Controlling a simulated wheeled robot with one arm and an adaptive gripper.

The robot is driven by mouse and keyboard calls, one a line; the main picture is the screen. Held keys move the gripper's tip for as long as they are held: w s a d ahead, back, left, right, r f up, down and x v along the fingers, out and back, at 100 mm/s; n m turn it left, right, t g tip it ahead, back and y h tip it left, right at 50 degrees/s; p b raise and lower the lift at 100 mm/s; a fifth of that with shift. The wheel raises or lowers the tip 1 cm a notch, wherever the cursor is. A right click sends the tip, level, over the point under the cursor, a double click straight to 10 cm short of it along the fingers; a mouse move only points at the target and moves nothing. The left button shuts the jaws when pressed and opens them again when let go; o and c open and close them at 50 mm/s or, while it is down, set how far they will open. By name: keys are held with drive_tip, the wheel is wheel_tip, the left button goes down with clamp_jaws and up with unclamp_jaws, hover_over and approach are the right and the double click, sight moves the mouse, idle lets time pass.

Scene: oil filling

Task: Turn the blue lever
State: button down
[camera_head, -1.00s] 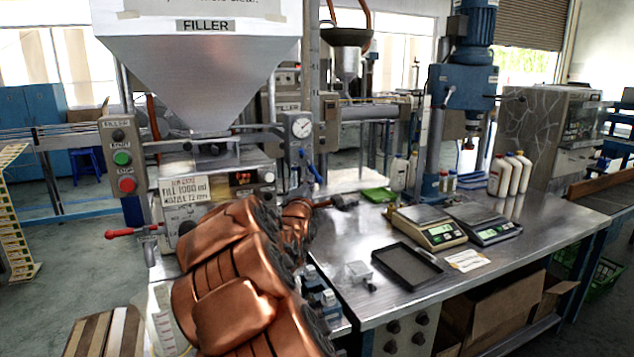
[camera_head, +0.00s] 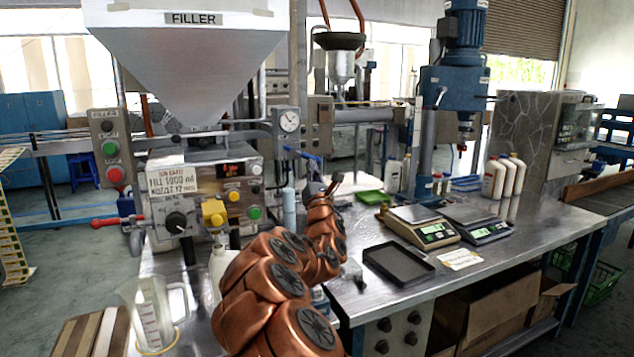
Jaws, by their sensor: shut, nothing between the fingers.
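The blue lever (camera_head: 302,154) sits just below the round gauge on the filler's pipe. It slopes slightly down to the right. My gripper (camera_head: 336,180) is at the end of my copper-coloured arm, a little below and to the right of the lever in the picture. The gripper is shut, with nothing in it. It appears apart from the lever, but the depth between them is hard to judge. My arm hides part of the filler's lower right side and the near table edge.
The filler (camera_head: 190,85) has a control panel with a yellow part (camera_head: 214,213) and a red-handled lever (camera_head: 104,222) at left. A clear measuring jug (camera_head: 150,318) stands low left. The steel table (camera_head: 345,300) holds a black tray (camera_head: 398,263) and scales (camera_head: 424,232).

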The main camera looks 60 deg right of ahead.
drive_tip(key=shift+s+d+r+n+t+y+b, duration=0.25)
drive_tip(key=shift+n+t+y+b, duration=0.35)
drive_tip(key=shift+n, duration=0.65)
drive_tip(key=shift+d+r+n+t+y+b, duration=0.1)
drive_tip(key=shift+r+n+t+y+b, duration=0.3)
drive_tip(key=shift+n+t+y, duration=0.65)
drive_tip(key=shift+s+d+r+n+t+y+b, duration=0.2)
drive_tip(key=shift+r+n+t+y+b, duration=0.2)
drive_tip(key=shift+n, duration=1.1)
drive_tip(key=shift+f, duration=0.1)
